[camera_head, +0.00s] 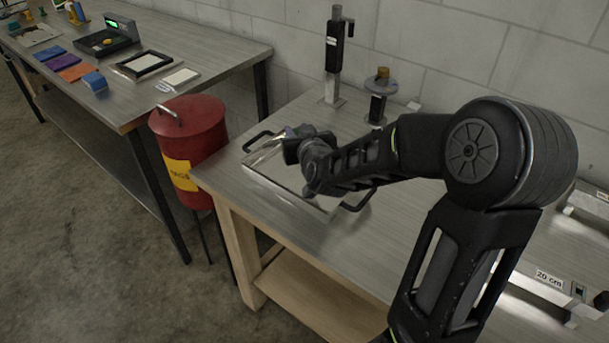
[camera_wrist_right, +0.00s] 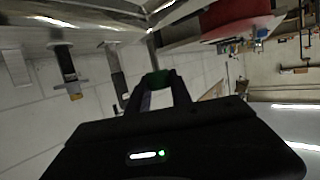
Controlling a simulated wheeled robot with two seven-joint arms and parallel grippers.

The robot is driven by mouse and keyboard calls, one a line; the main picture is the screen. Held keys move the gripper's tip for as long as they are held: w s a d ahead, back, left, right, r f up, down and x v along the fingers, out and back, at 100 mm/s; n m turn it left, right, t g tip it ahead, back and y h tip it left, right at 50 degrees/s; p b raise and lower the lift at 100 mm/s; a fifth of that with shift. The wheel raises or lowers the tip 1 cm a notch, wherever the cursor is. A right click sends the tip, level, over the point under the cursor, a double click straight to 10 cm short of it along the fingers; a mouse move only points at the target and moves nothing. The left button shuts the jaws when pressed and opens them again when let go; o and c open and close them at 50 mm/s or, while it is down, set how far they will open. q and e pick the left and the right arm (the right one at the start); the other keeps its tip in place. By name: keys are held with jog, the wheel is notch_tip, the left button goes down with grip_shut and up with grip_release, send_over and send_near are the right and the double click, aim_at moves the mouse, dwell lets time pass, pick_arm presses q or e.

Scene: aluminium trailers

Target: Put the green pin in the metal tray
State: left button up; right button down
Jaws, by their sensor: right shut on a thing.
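The metal tray (camera_head: 282,190) lies on the near workbench, a shallow shiny tray with a black handle at each end. My right arm reaches across it from the right and hides part of it. My right gripper (camera_head: 290,143) is over the tray's far left part in the head view. In the right wrist view my right gripper (camera_wrist_right: 158,88) is shut on the green pin (camera_wrist_right: 158,78), a short dark green piece between the fingertips. Whether the pin touches the tray cannot be told. My left gripper is not in view.
A black upright device (camera_head: 335,55) and a shorter post with a round top (camera_head: 379,95) stand behind the tray. A red bin (camera_head: 188,140) stands between the benches. The left bench (camera_head: 190,60) holds colored pads and a scale.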

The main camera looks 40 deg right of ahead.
notch_tip(320, 180, down, 6)
jog(key=shift+r, duration=0.15)
jog(key=shift+f, duration=2.1)
jog(key=shift+f+b, duration=0.15)
jog(key=shift+b, duration=0.2)
jog(key=c, duration=1.2)
grip_release()
jog(key=shift+o, duration=0.2)
